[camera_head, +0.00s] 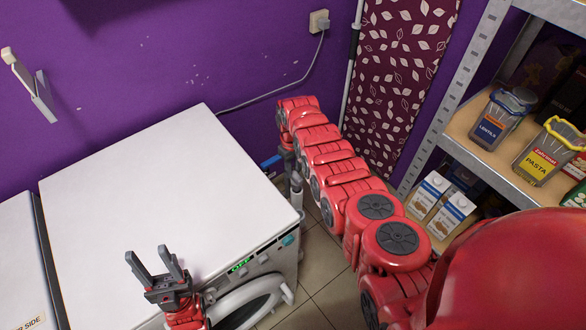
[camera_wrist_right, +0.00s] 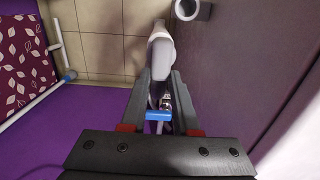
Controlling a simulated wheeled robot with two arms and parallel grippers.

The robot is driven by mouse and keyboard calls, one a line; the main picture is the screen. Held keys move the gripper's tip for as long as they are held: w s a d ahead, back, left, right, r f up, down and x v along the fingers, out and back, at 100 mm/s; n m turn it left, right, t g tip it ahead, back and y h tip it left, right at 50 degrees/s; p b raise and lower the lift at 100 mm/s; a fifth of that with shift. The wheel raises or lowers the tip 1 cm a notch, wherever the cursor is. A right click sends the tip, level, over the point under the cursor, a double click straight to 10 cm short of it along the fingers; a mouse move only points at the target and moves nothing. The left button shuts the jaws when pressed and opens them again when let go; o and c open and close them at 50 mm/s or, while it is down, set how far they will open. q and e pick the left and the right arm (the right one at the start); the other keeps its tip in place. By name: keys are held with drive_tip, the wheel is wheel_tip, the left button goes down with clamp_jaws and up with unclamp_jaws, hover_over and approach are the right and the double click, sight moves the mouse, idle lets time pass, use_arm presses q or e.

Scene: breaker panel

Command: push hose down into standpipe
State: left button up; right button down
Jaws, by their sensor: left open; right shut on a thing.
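My right gripper (camera_wrist_right: 158,100) is shut on a light grey hose (camera_wrist_right: 161,52), which runs away from the fingers toward the floor. A blue piece (camera_wrist_right: 158,115) shows between the fingers, close to the palm. A grey pipe with a round open mouth (camera_wrist_right: 187,9), which looks like the standpipe, stands just right of the hose end at the top of the right wrist view. The hose appears beside this mouth, not in it. In the head view my right gripper (camera_head: 288,160) is beside the washer's far right corner, mostly hidden by my arm. My left gripper (camera_head: 157,264) is open and empty over the washer.
The white washing machine (camera_head: 170,180) stands left of my right arm, its display reading OFF. A shelf rack (camera_head: 455,130) with jars and cartons is at the right. Tiled floor (camera_head: 325,285) shows between.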

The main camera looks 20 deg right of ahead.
drive_tip(key=shift+s+f+b, duration=0.25)
drive_tip(key=shift+f+b, duration=0.65)
drive_tip(key=shift+b, duration=0.15)
drive_tip(key=shift+f, duration=0.15)
drive_tip(key=shift+w+f+b, duration=0.1)
drive_tip(key=shift+f+b, duration=0.25)
drive_tip(key=shift+f, duration=0.15)
drive_tip(key=shift+f+b, duration=0.65)
drive_tip(key=shift+b, duration=0.2)
drive_tip(key=shift+r, duration=0.1)
